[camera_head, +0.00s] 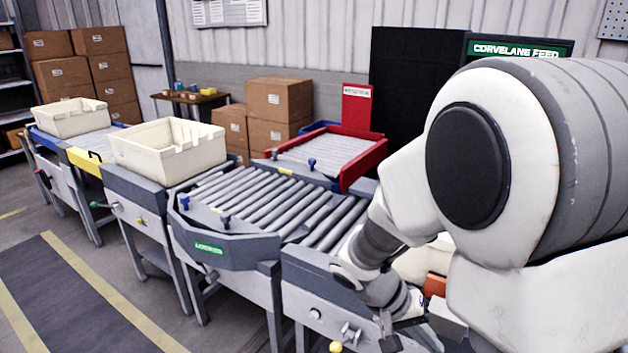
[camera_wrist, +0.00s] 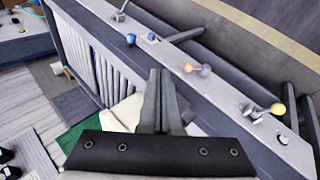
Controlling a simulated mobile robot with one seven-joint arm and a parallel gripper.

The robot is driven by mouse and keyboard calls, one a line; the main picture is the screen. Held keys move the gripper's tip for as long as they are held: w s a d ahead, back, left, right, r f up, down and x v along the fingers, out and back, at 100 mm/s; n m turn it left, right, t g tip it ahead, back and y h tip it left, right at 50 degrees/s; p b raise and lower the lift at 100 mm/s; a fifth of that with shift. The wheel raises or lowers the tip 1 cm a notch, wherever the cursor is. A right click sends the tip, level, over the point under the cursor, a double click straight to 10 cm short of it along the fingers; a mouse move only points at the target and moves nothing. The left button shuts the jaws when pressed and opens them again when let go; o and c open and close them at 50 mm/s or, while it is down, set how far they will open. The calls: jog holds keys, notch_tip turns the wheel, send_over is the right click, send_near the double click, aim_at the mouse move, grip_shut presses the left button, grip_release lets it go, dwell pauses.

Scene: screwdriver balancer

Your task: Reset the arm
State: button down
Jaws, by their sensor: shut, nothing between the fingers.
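My arm fills the right side of the head view, bent downward. My gripper (camera_head: 388,335) is low at the bottom of that view, beside the front side of the roller conveyor's frame. In the wrist view my gripper (camera_wrist: 161,80) shows its two grey fingers pressed together with nothing between them. The fingers point toward a grey frame rail with small levers. My arm hides part of the conveyor's right end and a cream bin (camera_head: 415,262) behind it.
The roller conveyor (camera_head: 262,205) is empty. Two cream bins (camera_head: 168,150) (camera_head: 75,117) stand to the left. A red-sided roller section (camera_head: 365,155) lies behind. Levers with an orange knob (camera_wrist: 190,68) and a yellow knob (camera_wrist: 277,109) stick out from the rail.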

jog(key=s+a+r+n+t+y, duration=0.1)
jog(key=s+a+r+t+y, duration=0.1)
jog(key=r, duration=0.3)
jog(key=s+a+r+n+t+y+p, duration=0.1)
jog(key=s+a+r+t+y, duration=0.1)
jog(key=r, duration=0.4)
jog(key=s+a+r+n+t+y, duration=0.1)
jog(key=s+a+r+t+y, duration=0.1)
jog(key=s+r, duration=0.3)
jog(key=shift+s+a+r+t+y, duration=0.15)
jog(key=shift+s+r+t+y, duration=0.25)
jog(key=shift+y, duration=0.5)
jog(key=shift+w, duration=0.15)
